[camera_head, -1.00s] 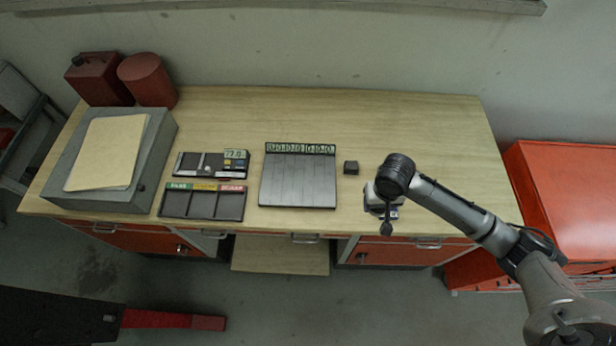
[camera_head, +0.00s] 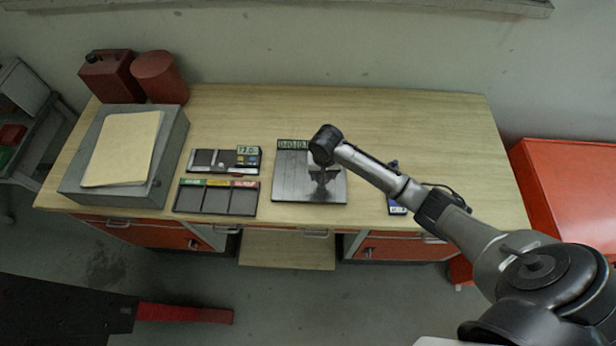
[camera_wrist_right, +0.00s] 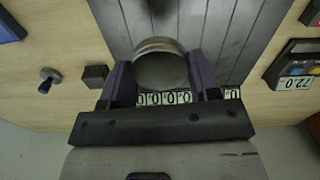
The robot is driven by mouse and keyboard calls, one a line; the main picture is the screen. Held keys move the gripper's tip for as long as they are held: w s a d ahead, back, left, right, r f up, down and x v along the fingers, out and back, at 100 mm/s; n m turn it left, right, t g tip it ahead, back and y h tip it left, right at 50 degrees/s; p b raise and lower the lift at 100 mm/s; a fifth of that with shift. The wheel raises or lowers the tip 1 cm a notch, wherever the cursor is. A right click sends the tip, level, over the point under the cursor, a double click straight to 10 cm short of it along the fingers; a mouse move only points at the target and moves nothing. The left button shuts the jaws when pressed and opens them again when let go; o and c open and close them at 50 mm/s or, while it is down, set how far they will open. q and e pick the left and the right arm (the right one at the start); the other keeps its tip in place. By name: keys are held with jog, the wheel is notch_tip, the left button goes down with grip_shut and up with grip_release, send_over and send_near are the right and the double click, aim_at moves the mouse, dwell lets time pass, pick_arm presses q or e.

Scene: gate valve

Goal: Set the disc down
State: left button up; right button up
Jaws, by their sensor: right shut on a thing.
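The disc (camera_wrist_right: 160,65) is a round, grey metal piece in the right wrist view. My right gripper (camera_wrist_right: 160,78) is shut on it, with one purple finger at each side of its rim. In the head view my right gripper (camera_head: 322,180) is over the grey grooved plate (camera_head: 290,185), and the disc cannot be made out there. The plate also shows behind the disc in the wrist view (camera_wrist_right: 225,40), with a strip of digits along its edge. I cannot tell how large the gap between disc and plate is. My left gripper is not in view.
A tray with green, yellow and red labels (camera_head: 216,200) and a gauge reading 72.0 (camera_head: 222,160) lie left of the plate. A small dark block (camera_wrist_right: 95,76) and a small knob-like part (camera_wrist_right: 48,80) are beside it. A grey box (camera_head: 173,155) stands far left.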

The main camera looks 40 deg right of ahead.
aim_at(310, 182)
jog(key=w+f, duration=0.1)
jog(key=w+a, duration=0.1)
jog(key=w+a+f, duration=0.1)
jog(key=w, duration=0.1)
jog(key=shift+f, duration=2.35)
jog(key=shift+f, duration=0.1)
jog(key=o, duration=1.1)
jog(key=shift+o, duration=0.2)
